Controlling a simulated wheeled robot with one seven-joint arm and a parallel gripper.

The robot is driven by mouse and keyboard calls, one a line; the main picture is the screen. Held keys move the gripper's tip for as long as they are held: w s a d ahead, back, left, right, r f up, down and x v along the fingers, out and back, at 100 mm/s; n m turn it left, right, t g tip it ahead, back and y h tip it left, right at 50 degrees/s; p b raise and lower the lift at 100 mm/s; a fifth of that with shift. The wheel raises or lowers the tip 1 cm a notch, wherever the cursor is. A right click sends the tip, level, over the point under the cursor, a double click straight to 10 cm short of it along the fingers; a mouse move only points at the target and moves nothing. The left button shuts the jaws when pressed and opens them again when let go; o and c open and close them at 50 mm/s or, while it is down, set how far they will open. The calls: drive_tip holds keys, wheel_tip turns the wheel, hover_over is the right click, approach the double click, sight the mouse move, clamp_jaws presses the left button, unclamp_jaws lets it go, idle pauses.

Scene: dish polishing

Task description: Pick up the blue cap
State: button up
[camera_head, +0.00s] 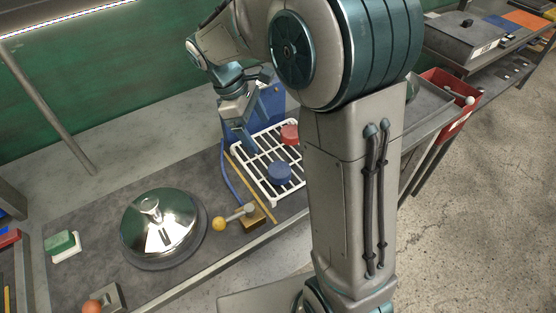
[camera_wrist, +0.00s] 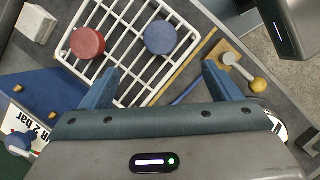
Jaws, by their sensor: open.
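The blue cap (camera_head: 279,173) is a short round cylinder on the white wire rack (camera_head: 262,185), towards its front. The red cap (camera_head: 290,134) stands behind it on the same rack. In the wrist view the blue cap (camera_wrist: 160,37) lies upper middle, with the red cap (camera_wrist: 87,43) to its left. My gripper (camera_wrist: 160,85) has two blue fingers spread wide apart with nothing between them. The blue cap lies beyond the fingertips, not touched. In the head view my gripper (camera_head: 240,135) hangs beside the rack's left part.
A shiny domed metal lid (camera_head: 160,225) sits left on the dark mat. A yellow ball-ended lever on a wooden block (camera_head: 252,217) stands by the rack's front. A blue panel (camera_head: 266,108) stands behind the rack. A red bin (camera_head: 452,95) is at right.

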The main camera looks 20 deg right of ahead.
hover_over(279, 169)
drive_tip(key=w+a, duration=0.2)
drive_tip(key=f, duration=0.7)
drive_tip(key=shift+s+f+p, duration=0.25)
drive_tip(key=shift+f+p, duration=0.05)
drive_tip(key=shift+f, duration=0.1)
drive_tip(key=shift+p+x, duration=0.65)
drive_tip(key=shift+x, duration=2.05)
drive_tip(key=shift+s+a, duration=0.1)
drive_tip(key=shift+c, duration=0.3)
drive_tip(key=c, duration=0.8)
